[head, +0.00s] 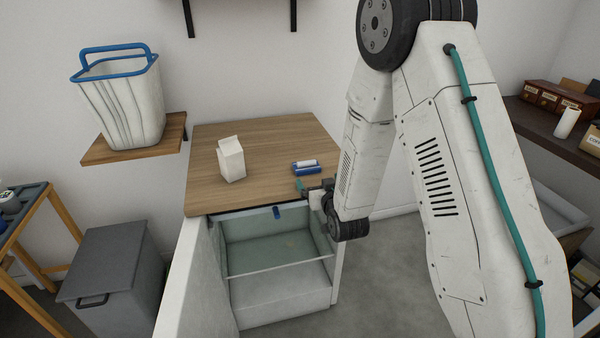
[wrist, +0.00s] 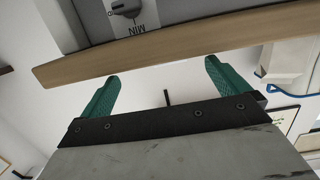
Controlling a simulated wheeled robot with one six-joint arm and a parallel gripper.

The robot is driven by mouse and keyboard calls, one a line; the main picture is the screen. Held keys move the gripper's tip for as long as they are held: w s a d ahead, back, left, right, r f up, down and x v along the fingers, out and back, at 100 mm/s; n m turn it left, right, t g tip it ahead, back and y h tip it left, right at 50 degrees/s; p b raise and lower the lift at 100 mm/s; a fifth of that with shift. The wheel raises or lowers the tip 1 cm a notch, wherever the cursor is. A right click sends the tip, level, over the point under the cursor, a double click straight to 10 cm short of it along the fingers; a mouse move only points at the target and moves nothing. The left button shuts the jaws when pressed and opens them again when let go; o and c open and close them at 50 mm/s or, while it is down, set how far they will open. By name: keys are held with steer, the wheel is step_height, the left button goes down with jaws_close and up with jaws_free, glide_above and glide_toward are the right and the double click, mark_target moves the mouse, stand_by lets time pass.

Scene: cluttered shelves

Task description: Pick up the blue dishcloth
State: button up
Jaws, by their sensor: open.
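No thing is clearly a dishcloth. A small blue-and-white item (head: 305,167) lies on the wooden top of the open white cabinet; I cannot tell whether it is cloth. A small dark blue patch (head: 277,212) shows at the top front of the cabinet opening, too small to identify. My gripper (head: 301,187) is at the front right edge of the wooden top, just in front of the blue-and-white item. In the wrist view its two teal fingers (wrist: 162,72) are spread apart with nothing between them.
A white carton (head: 231,158) stands on the wooden top (head: 270,135). A white basket with a blue rim (head: 120,95) is on a wall shelf at left. A grey bin (head: 112,270) stands on the floor. The wrist view shows a dial marked MIN (wrist: 127,8).

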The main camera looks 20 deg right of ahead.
mark_target(308, 168)
steer(key=w, duration=0.2)
steer(key=w+a, duration=0.1)
steer(key=w, duration=0.4)
steer(key=shift+w+a+f, duration=0.15)
steer(key=shift+w+f, duration=0.05)
steer(key=shift+w, duration=0.2)
steer(key=shift+c, duration=0.3)
steer(key=c, duration=0.9)
